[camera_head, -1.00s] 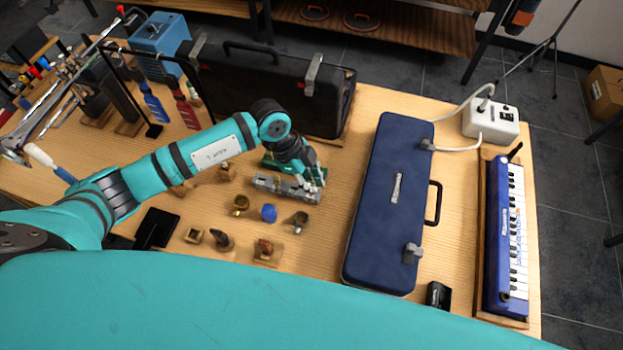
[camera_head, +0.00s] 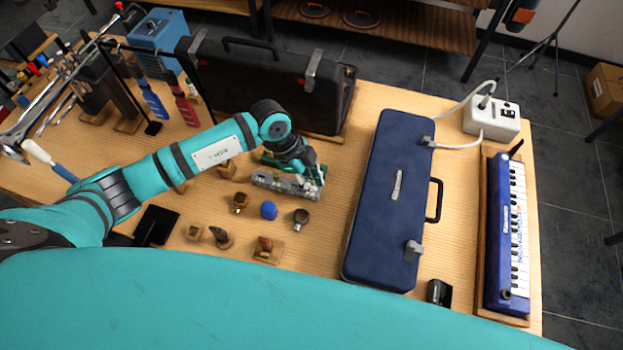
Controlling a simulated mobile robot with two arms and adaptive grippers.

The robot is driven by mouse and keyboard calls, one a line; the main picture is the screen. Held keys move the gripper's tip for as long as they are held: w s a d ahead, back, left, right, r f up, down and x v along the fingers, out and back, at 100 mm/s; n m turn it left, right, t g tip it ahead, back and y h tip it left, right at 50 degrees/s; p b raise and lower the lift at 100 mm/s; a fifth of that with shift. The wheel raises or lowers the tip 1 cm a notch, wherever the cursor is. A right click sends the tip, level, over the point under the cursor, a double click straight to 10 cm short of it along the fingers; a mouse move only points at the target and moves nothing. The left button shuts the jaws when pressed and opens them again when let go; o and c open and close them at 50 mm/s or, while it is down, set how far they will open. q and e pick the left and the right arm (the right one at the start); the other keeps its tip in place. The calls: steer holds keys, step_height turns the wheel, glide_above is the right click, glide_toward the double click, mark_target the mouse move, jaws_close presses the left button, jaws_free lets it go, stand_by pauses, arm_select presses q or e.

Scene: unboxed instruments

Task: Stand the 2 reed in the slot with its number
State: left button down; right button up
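My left gripper (camera_head: 314,178) is at the right end of a small grey slotted holder (camera_head: 272,181) in the middle of the table. Its fingers are small and partly hidden by the wrist, so I cannot tell whether they are open or hold a reed. A green piece (camera_head: 267,158) shows behind the holder, partly hidden by the gripper. No reed or slot number can be made out at this size. My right gripper is not in view.
Several small mouthpiece-like pieces and blocks stand in front of the holder, among them a blue one (camera_head: 268,210). A long blue case (camera_head: 390,200) lies to the right, a black case (camera_head: 265,85) stands behind. A blue keyboard (camera_head: 497,235) lies at the far right.

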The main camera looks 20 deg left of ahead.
arm_select(q)
steer(key=c, duration=1.4)
jaws_free()
steer(key=v, duration=1.2)
steer(key=shift+s, duration=0.1)
